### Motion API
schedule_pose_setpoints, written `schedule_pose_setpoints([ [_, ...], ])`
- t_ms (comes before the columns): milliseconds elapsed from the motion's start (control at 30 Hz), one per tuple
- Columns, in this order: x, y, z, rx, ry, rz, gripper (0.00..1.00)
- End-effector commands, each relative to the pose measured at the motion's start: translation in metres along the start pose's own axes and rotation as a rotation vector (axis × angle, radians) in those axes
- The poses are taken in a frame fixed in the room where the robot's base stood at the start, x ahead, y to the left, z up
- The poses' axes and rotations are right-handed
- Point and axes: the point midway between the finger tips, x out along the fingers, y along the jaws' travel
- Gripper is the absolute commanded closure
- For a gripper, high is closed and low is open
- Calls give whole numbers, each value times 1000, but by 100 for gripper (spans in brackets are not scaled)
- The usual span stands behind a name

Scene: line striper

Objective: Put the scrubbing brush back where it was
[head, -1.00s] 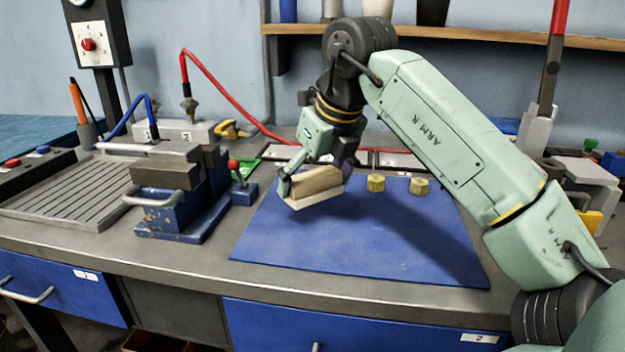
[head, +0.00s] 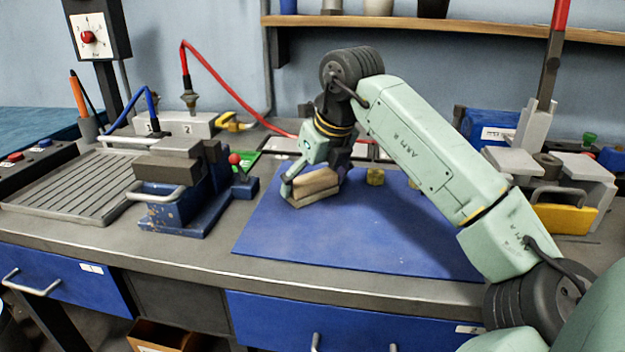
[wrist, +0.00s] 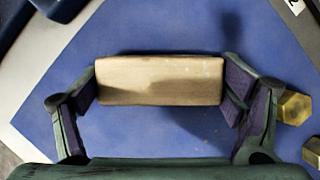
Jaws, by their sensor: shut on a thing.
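The scrubbing brush (head: 315,186) has a wooden block on top and a pale underside. It is at the left part of the blue mat (head: 370,235), low over it or on it; I cannot tell whether it touches. My gripper (head: 312,180) is shut on the brush from above. In the wrist view the brush (wrist: 160,80) lies lengthwise between the two fingers (wrist: 165,95), one at each end. The far finger is partly hidden in the head view.
Brass hex pieces (head: 375,176) sit on the mat, right of my gripper. A blue vise (head: 178,195) with a red-knobbed lever stands left of the mat. A grooved tray (head: 75,185) lies farther left.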

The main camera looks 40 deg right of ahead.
Motion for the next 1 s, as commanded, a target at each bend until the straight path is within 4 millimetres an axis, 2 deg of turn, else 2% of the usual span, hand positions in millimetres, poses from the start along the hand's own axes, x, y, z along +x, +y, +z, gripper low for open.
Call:
schedule_pose_setpoints([
  [33,3,0,-1,0,0,0,39],
  [67,2,0,-1,0,0,0,12],
  [233,2,0,-1,0,0,0,0],
  [567,1,0,0,0,0,0,0],
  [700,-8,0,1,1,0,-2,0],
  [867,-37,-1,1,1,-1,-4,0],
  [1000,-69,0,1,1,-1,-3,0],
])
